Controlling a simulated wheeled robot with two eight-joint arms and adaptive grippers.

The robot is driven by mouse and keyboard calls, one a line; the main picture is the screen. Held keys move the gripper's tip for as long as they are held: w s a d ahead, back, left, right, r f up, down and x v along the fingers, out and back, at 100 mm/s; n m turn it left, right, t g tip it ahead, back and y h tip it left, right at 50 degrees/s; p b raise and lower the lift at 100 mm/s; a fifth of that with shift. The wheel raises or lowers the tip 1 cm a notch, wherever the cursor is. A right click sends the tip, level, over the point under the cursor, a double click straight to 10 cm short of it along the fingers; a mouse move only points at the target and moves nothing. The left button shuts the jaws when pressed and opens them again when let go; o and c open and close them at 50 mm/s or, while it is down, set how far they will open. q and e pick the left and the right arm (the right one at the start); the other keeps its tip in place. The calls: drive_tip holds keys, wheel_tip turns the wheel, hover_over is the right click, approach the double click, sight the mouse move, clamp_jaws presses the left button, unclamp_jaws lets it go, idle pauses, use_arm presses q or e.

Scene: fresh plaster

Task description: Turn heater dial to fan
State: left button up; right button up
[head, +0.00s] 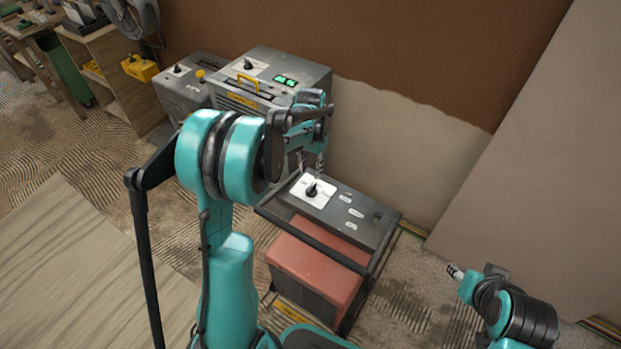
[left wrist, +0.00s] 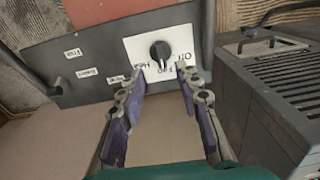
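The heater (head: 375,222) is a dark-topped unit with a red body in a black tube frame. Its black dial (head: 312,190) sits on a white plate (head: 325,199) on the top panel. In the left wrist view the dial (left wrist: 160,53) is near the top centre, with Off, Fan and Heat lettering upside down around it. Its exact pointing is too small to tell. My left gripper (head: 310,166) is just above the plate; in the left wrist view its fingers (left wrist: 165,78) are apart and empty, short of the dial. My right gripper (head: 455,272) is right of the heater, its fingers unclear.
A grey machine (head: 275,72) with green-lit switches and a yellow handle stands behind the heater, beside a smaller grey unit (head: 186,92). A large leaning board (head: 530,170) is at right. Shelves (head: 110,60) stand back left.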

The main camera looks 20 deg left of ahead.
use_arm(q)
drive_tip(key=shift+r, duration=1.3)
drive_tip(key=s+d+r+t, duration=0.3)
drive_tip(key=s+d+r, duration=0.2)
drive_tip(key=s+r, duration=0.45)
drive_tip(key=s+d+f+n+t, duration=0.1)
drive_tip(key=s+d+t, duration=0.3)
drive_tip(key=s, duration=0.7)
drive_tip(key=shift+s+d+n, duration=0.2)
drive_tip(key=shift+d+n, duration=0.1)
drive_tip(key=shift+d, duration=0.05)
drive_tip(key=shift+f, duration=0.1)
